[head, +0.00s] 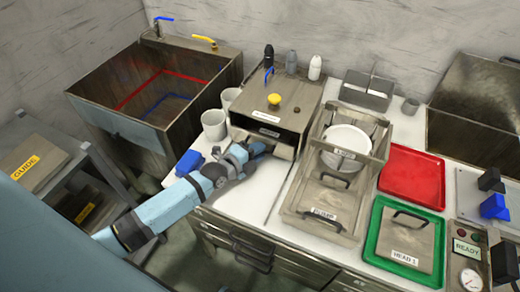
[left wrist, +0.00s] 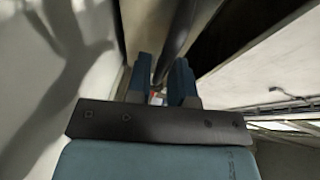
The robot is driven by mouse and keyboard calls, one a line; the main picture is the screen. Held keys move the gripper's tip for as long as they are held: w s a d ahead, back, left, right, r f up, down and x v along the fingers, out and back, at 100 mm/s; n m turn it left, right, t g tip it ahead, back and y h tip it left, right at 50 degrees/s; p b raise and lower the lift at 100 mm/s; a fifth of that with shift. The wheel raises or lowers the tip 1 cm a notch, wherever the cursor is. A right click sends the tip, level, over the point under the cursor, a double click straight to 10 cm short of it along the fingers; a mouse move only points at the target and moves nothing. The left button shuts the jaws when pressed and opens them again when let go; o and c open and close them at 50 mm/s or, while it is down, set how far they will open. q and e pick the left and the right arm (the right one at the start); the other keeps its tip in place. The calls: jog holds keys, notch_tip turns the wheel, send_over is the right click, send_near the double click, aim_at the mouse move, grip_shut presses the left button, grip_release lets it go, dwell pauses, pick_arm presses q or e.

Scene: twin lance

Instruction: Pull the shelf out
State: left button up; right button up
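A metal box unit (head: 285,105) with labels on its top and front stands on the white counter. Below its front label is a low opening with a shelf edge (head: 284,151). My left gripper (head: 258,149) is at the left part of this opening, and hides much of it. In the left wrist view, the two blue fingers (left wrist: 162,80) lie close on either side of a dark bar (left wrist: 180,30), which looks like a handle. The bar fills the narrow gap between them. My right gripper is not in view.
White mugs (head: 214,124) stand left of the box, near a blue object (head: 188,163). A rusty sink (head: 150,90) is further left. Right of the box are a plate rack (head: 318,135), a red tray (head: 412,177) and a green tray (head: 372,240).

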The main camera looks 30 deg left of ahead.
pick_arm(q)
jog(key=shift+w+d+f, duration=0.1)
jog(key=shift+w+d, duration=0.1)
jog(key=shift+w, duration=0.3)
grip_shut()
